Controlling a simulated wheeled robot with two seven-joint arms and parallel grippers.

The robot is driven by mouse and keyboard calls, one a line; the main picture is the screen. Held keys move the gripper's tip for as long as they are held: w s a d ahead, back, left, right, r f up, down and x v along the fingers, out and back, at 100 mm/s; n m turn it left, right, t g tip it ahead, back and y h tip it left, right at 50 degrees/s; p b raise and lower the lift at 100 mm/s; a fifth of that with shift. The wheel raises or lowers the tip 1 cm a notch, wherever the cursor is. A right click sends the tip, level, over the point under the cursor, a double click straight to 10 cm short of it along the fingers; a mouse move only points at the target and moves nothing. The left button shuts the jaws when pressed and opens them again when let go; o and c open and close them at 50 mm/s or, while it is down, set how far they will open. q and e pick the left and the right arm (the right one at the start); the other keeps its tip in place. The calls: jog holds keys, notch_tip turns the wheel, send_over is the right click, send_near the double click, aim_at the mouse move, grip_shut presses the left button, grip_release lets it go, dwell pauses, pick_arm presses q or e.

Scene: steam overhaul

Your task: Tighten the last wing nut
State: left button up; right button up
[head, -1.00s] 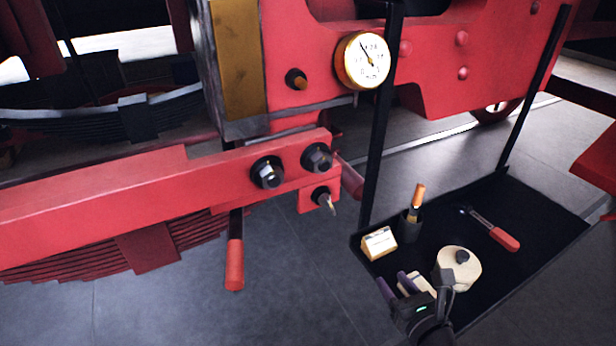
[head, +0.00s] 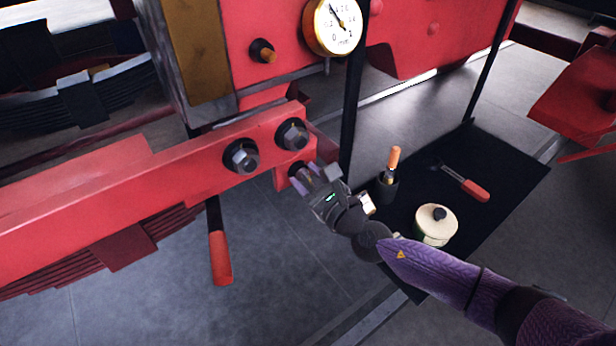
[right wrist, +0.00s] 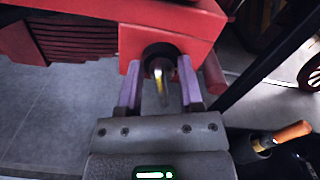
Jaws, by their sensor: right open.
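The wing nut (right wrist: 160,82) sits on a dark round boss in the small red block (right wrist: 150,42) under the red beam (head: 190,160). In the right wrist view one brass-coloured wing points down toward me. My right gripper (head: 308,180) is at this block in the head view and hides most of the nut there. Its two purple fingers (right wrist: 160,88) are open, one on each side of the nut, with gaps visible. The nut is not gripped. My left gripper is not in view.
Two large hex bolts (head: 241,156) stick out of the beam just above. A dial gauge (head: 332,26) sits higher up. A red-handled rod (head: 220,257) hangs at left. The black tray (head: 500,180) at right holds a pot (head: 435,225), a cup with an orange-handled tool (head: 388,188) and a red-handled tool (head: 474,190).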

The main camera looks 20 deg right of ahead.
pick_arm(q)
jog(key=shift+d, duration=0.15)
pick_arm(e)
grip_shut()
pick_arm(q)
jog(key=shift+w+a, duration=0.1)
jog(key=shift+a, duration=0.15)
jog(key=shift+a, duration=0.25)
